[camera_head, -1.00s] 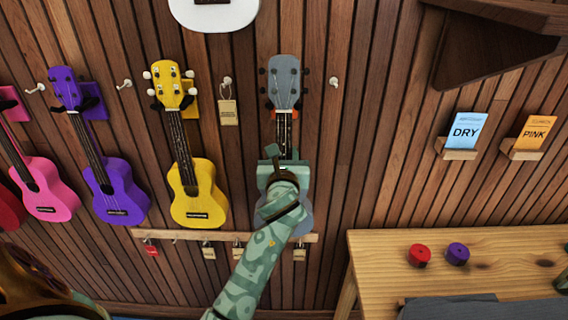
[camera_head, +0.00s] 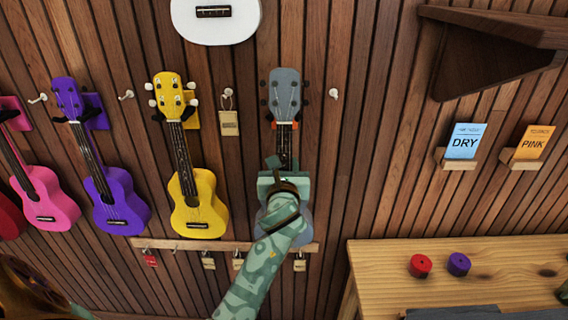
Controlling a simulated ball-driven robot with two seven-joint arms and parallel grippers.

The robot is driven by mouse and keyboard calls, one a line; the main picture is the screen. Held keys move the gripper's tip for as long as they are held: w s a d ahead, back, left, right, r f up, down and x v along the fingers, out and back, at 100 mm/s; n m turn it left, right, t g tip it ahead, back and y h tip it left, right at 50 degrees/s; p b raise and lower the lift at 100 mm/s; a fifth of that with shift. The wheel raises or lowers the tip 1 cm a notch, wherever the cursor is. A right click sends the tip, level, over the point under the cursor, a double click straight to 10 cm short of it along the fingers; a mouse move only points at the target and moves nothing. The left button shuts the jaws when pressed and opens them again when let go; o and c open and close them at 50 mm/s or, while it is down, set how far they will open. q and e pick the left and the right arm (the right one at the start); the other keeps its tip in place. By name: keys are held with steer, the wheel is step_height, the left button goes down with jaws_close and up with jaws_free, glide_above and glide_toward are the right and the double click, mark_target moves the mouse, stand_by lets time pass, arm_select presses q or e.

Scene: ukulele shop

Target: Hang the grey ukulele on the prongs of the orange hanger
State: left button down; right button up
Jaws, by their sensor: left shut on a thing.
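The grey ukulele (camera_head: 285,90) is upright against the slatted wall, head up, to the right of the yellow ukulele. Its body is mostly hidden behind my left gripper and arm. My left gripper (camera_head: 284,180) is shut on its neck, low down near the body. Small parts of the orange hanger (camera_head: 273,125) show on both sides of the neck, just under the head; the rest is hidden behind the ukulele. The neck appears to lie between the prongs, but I cannot tell whether the head rests on them. My right gripper is not in view.
Yellow (camera_head: 199,205), purple (camera_head: 118,205) and pink (camera_head: 50,205) ukuleles hang to the left. A white ukulele (camera_head: 215,30) is above. A rail with tags (camera_head: 220,246) runs below. A wooden table (camera_head: 400,255) stands at lower right, under a dark shelf (camera_head: 490,25).

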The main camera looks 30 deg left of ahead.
arm_select(q)
steer(key=shift+s, duration=0.1)
stand_by(0.3)
steer(key=shift+x, duration=2.75)
steer(key=shift+f, duration=0.1)
steer(key=shift+f, duration=0.7)
steer(key=c, duration=0.8)
jaws_free()
steer(key=shift+c, duration=0.2)
